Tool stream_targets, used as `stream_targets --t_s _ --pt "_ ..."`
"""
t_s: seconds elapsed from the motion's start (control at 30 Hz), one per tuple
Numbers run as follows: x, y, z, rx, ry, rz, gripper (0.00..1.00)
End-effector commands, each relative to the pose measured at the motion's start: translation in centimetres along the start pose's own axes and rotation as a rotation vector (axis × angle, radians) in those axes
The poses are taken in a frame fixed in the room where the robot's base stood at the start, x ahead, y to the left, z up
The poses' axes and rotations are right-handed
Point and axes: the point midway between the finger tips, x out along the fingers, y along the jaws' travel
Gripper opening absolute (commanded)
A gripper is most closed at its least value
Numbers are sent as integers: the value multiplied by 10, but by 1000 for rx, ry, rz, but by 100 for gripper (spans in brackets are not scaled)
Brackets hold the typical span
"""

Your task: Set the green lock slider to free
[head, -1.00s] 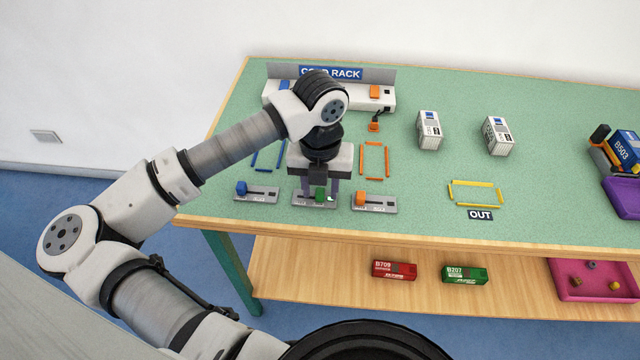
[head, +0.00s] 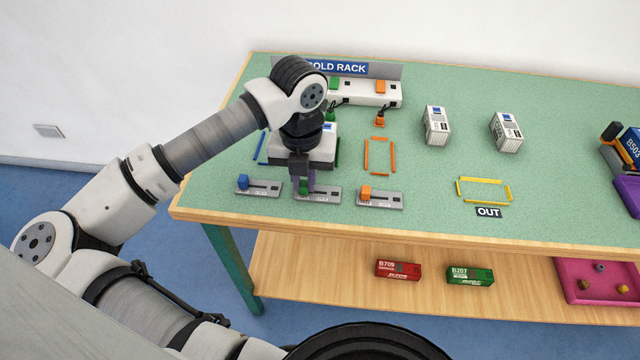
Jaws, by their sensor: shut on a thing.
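The green lock slider (head: 304,187) is a small block on a grey slotted plate (head: 332,194) at the table's front, the middle one of three. It stands at the left end of its slot. The plate's small lettering is too small to read.
A blue slider (head: 242,181) stands left and an orange slider (head: 365,191) right, each at the left of its plate. Behind is the cold rack (head: 365,94). White boxes (head: 436,126) and a yellow outline (head: 484,190) lie right.

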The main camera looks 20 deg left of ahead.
Motion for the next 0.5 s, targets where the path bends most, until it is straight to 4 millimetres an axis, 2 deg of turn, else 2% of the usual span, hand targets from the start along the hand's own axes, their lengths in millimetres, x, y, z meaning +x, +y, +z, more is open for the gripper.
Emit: stream_targets --t_s 0.1,0.33,0.37,0.5 --pt "0 7 0 -1 -3 1 0" --pt "-1 8 0 -1 -3 3 0" --pt "-1 8 0 -2 -3 3 17" --pt "-1 7 0 -1 -2 2 35"
